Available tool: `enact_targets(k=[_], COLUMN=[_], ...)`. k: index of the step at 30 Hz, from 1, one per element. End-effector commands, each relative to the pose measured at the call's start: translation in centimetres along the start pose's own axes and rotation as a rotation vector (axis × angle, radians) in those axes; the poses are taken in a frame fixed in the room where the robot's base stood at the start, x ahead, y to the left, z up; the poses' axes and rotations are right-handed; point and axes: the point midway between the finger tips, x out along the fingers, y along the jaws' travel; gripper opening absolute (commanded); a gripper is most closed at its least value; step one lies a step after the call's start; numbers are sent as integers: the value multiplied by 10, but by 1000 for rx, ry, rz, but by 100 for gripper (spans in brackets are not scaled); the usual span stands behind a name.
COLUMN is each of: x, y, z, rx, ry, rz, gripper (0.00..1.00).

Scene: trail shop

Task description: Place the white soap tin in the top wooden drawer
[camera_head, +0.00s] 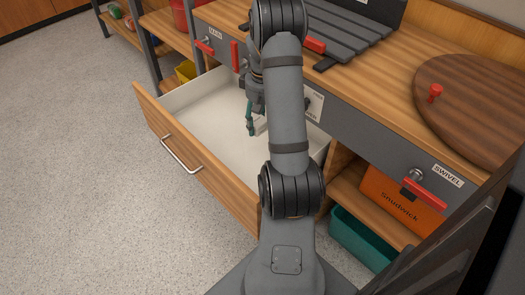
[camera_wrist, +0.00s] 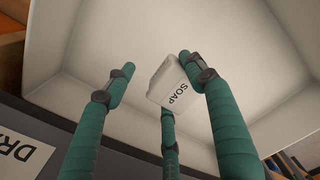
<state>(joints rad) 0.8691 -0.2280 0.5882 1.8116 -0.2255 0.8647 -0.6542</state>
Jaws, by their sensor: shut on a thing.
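The wooden drawer (camera_head: 205,165) stands pulled out, with a pale, empty-looking interior and a metal handle (camera_head: 181,154). My gripper (camera_head: 251,120) is over the right part of the drawer, partly hidden by my arm. In the wrist view, its teal fingers (camera_wrist: 157,80) are shut on the white soap tin (camera_wrist: 174,84), which is marked SOAP. The tin is tilted, against the right finger and the lower middle finger; the left finger shows apart from it. The pale drawer floor (camera_wrist: 140,30) lies behind the tin. Whether the tin touches the floor, I cannot tell.
The wooden counter (camera_head: 400,65) above the drawer bears a dark slatted rack (camera_head: 335,35) and a round brown board (camera_head: 470,100) with a red knob. Red levers line the counter front. An orange box (camera_head: 400,205) and a teal bin (camera_head: 360,238) sit below at right.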

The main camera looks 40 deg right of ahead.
Motion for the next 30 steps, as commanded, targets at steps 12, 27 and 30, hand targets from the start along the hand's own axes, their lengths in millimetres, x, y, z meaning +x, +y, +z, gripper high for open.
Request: enact_targets(k=[12, 27, 30], x=[67, 107, 108], y=[0, 0, 0], z=[0, 0, 0], rx=[-1, 0, 0], ry=[0, 1, 1], rz=[0, 1, 1], gripper=[26, 26, 26])
